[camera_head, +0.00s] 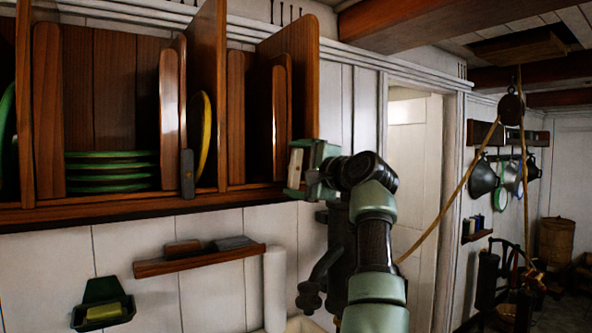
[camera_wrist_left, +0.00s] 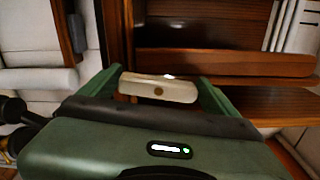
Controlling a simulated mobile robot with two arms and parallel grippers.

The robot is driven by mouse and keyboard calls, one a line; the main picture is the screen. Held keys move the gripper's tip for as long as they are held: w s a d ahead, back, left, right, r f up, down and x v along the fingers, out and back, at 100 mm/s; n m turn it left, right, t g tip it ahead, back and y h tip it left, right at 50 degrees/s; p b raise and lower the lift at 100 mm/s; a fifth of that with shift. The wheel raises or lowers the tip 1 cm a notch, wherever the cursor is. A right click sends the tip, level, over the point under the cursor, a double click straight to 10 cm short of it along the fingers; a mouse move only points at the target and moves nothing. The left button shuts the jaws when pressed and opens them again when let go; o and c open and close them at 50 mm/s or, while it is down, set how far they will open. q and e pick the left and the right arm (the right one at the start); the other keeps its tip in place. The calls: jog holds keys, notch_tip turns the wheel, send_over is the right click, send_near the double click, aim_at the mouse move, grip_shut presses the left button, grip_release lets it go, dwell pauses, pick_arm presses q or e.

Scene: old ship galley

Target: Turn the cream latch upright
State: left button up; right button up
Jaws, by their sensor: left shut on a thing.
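The cream latch (camera_head: 295,168) is at the right end of the wooden plate rack's front edge. It looks about upright in the head view. My left gripper (camera_head: 298,168) is shut on it, one green finger at its upper end and one at its lower end. In the left wrist view, which is turned sideways, the cream latch (camera_wrist_left: 158,88) spans the gap between the fingers and shows a brass-coloured round spot at its middle. A grey latch (camera_head: 187,174) stands upright farther left on the rack. My right gripper is not in view.
The wooden rack (camera_head: 120,208) holds green-rimmed plates (camera_head: 110,170) and a yellow dish (camera_head: 200,135). Below it are a small wall shelf (camera_head: 200,260) and a green soap holder (camera_head: 103,290). A dark fixture (camera_head: 318,282) is beneath my left arm. A rope (camera_head: 452,200) hangs at right.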

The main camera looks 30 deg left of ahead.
pick_arm(q)
jog(key=shift+n, duration=0.8)
jog(key=shift+f, duration=0.1)
jog(key=o, duration=1.1)
jog(key=b+v, duration=0.4)
jog(key=v, duration=0.3)
jog(key=shift+s+d, duration=0.2)
jog(key=shift+d, duration=0.2)
